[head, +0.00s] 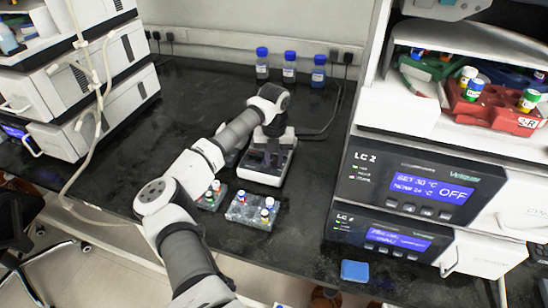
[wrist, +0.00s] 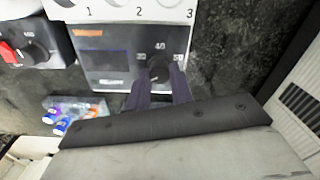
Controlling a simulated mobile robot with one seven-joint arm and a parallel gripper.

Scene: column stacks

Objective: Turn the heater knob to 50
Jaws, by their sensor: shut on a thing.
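The heater (head: 265,170) is a pale box with a dark front panel on the black bench, below my wrist in the head view. In the wrist view its panel (wrist: 105,64) has a dark display and a round dark knob (wrist: 160,64) with marks 30, 40 and 50 around it. My gripper (wrist: 160,76) has its two dark fingers on either side of the knob, shut on it. The fingers and shadow partly hide the knob, so its pointer setting is hard to read. In the head view my arm hides part of the heater.
A second unit with a red switch (wrist: 10,52) and its own dial stands left of the heater in the wrist view. Vial racks (head: 252,210) sit in front of the heater. Blue-capped bottles (head: 289,68) stand behind. LC 2 instruments (head: 420,185) stand at the right.

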